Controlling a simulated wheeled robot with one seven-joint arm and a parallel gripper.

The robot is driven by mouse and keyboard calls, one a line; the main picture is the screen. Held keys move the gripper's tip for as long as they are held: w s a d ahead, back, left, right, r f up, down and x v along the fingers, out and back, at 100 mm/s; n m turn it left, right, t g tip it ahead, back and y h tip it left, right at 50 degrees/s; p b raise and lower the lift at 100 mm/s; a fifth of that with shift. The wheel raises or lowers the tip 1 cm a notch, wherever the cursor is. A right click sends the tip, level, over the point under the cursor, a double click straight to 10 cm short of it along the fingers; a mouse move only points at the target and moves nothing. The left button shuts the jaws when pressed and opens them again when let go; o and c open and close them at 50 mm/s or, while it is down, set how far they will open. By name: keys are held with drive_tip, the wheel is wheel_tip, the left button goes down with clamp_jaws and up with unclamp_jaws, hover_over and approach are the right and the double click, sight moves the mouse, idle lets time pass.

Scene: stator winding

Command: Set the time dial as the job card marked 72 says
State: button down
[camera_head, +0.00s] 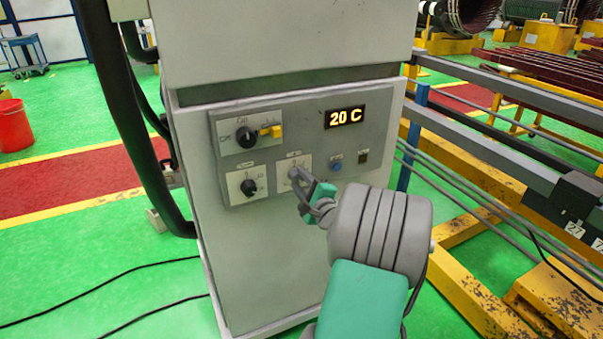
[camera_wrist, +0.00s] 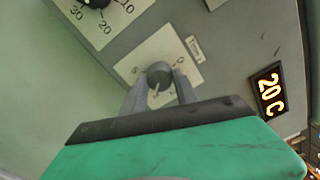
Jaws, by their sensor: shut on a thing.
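A grey machine cabinet (camera_head: 265,265) carries a control panel with several dials. My gripper (camera_head: 299,182) reaches the lower right dial plate (camera_head: 283,166). In the wrist view its two fingers (camera_wrist: 160,90) are shut on a round grey knob (camera_wrist: 159,72), one finger on each side. The knob sits on a pale plate (camera_wrist: 160,52) with small digits, partly hidden by the fingers. The knob's pointer and exact setting cannot be told. A small label (camera_wrist: 195,48) beside the plate is too small to read. No job card marked 72 can be made out.
A black dial (camera_head: 249,187) is left of the held knob, with a larger dial (camera_head: 245,137) and yellow part (camera_head: 271,131) above. The display (camera_head: 345,117) reads 20 C. A blue button (camera_head: 336,164) is to the right. Rails and yellow frames (camera_head: 480,220) stand at right.

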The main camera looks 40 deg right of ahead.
drive_tip(key=m+p, duration=0.1)
drive_tip(key=m, duration=0.1)
drive_tip(key=m+p, duration=0.1)
drive_tip(key=p, duration=0.1)
drive_tip(key=shift+r+m, duration=0.2)
drive_tip(key=shift+m, duration=0.2)
drive_tip(key=m+p, duration=0.4)
drive_tip(key=shift+m+p, duration=0.3)
drive_tip(key=shift+p, duration=0.1)
drive_tip(key=m+p, duration=0.3)
drive_tip(key=shift+f, duration=0.1)
drive_tip(key=shift+f+m+p, duration=0.15)
drive_tip(key=shift+m+p, duration=0.9)
drive_tip(key=shift+m, duration=0.55)
drive_tip(key=c, duration=0.9)
unclamp_jaws()
drive_tip(key=shift+c, duration=0.2)
drive_tip(key=shift+a, duration=0.1)
